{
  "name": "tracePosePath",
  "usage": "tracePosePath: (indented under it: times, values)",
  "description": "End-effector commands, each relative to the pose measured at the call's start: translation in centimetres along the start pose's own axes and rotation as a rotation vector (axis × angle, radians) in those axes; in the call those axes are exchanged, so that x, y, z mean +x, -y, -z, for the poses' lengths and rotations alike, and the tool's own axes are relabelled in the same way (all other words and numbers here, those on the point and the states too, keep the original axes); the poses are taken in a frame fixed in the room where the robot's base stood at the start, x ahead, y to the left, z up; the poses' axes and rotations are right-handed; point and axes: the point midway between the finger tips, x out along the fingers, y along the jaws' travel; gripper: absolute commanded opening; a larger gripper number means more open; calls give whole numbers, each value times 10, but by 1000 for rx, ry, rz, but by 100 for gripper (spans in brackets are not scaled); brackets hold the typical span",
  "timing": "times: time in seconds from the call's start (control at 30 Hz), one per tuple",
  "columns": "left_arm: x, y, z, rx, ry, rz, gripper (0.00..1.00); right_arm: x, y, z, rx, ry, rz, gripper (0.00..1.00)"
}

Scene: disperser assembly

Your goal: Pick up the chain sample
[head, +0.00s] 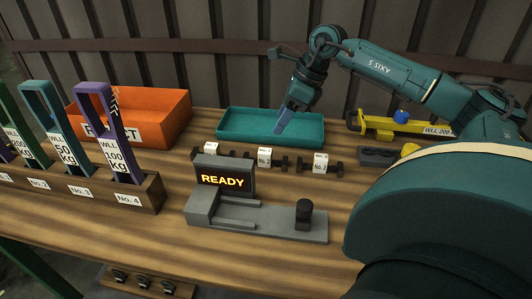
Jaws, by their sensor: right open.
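A row of small dark pieces with white tags stands in front of the tray: a left one (211,149), a middle one (264,157) and a right one (320,163). Dark bars or links stick out beside the tags. I cannot tell for sure which is the chain sample. The gripper is above and behind the middle and right pieces, apart from them. My left gripper is out of view.
A grey test device (260,217) with a "READY" display stands in front of the row. An orange reject bin (160,112) is at the back left. A wooden rack (146,194) holds tall labelled slings. A yellow tool (390,124) lies at the back right.

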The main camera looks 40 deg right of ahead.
Motion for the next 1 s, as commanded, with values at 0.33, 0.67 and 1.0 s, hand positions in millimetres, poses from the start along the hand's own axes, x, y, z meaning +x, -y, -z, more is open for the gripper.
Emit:
tracePosePath:
  times: [0.33,0.67,1.0]
  values:
    - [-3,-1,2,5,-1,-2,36,40,6,11,-9,-43,23,51]
    - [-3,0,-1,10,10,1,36,76,6,11,-8,-40,24,51]
    - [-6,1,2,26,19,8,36,120,2,9,-7,-38,24,51]
